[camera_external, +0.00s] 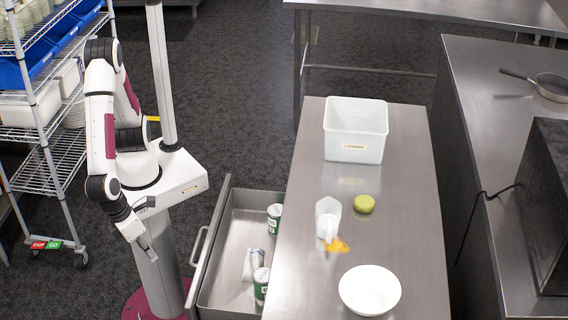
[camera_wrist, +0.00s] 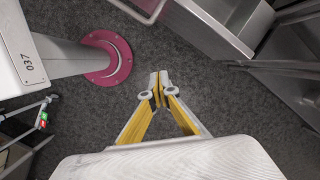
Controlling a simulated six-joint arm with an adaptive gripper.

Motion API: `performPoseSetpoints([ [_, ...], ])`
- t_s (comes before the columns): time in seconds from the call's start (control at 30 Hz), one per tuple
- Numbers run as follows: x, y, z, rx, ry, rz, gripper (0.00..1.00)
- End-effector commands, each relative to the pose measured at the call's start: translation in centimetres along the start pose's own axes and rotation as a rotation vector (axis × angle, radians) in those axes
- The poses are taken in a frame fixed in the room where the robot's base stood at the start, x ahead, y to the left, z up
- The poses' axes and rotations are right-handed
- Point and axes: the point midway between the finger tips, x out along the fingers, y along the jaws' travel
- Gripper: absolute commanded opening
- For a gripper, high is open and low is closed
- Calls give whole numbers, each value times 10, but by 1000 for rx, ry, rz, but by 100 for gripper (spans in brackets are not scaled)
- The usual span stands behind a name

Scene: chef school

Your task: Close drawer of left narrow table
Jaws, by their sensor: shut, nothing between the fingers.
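The narrow steel table (camera_external: 310,230) stands in the middle of the external view. Its drawer (camera_external: 232,240) is pulled out to the left, with a bar handle (camera_external: 199,246) on its front. Green and white cans (camera_external: 261,285) and a pale crumpled item (camera_external: 253,262) lie in the drawer. My gripper (camera_external: 146,243) hangs left of the drawer front, apart from the handle. In the wrist view my gripper (camera_wrist: 160,84) is shut and empty above the dark floor.
On the tabletop are a white bin (camera_external: 356,145), a white jug (camera_external: 328,218), a green round item (camera_external: 364,204), an orange item (camera_external: 337,245) and a white bowl (camera_external: 370,300). A wire shelf (camera_external: 45,130) stands left.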

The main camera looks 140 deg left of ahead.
Motion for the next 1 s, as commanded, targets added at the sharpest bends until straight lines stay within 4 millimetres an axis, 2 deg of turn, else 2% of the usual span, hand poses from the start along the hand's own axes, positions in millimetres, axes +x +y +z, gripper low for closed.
performPoseSetpoints([
  [0.1, 14, -15, -16, 194, -21, -24, 0],
  [0.2, 20, -30, -24, 345, -33, -53, 0],
  [0.4, 12, -59, -31, 596, -49, -126, 0],
  [0.5, 11, -63, -32, 684, -57, -137, 0],
  [0.7, 11, -63, -32, 759, -60, -140, 0],
  [1.0, 11, -63, -32, 764, -60, -139, 0],
])
